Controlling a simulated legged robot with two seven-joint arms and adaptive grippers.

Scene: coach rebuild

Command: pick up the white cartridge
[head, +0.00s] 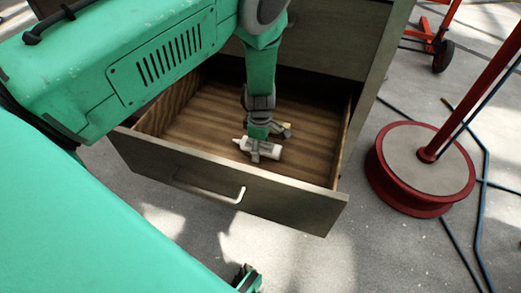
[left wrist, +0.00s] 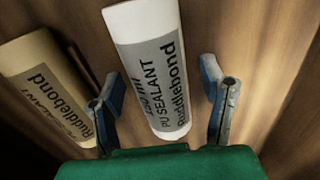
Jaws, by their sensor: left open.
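The white cartridge (head: 268,152) lies on its side on the floor of the open drawer, its nozzle pointing left. In the left wrist view the white cartridge (left wrist: 140,25) has a grey label reading "PU SEALANT Ruddlebond". My left gripper (head: 256,154) reaches down into the drawer over the cartridge and hides part of it. In the left wrist view the open fingers of my left gripper (left wrist: 163,85) stand on either side of the cartridge's lower end, with gaps between them and it.
A tan cartridge (left wrist: 38,70) lies left of the white one in the left wrist view. The drawer's front panel (head: 215,188) with its handle and its side walls surround the work. A red round-based stand (head: 420,168) and cables are on the floor at right.

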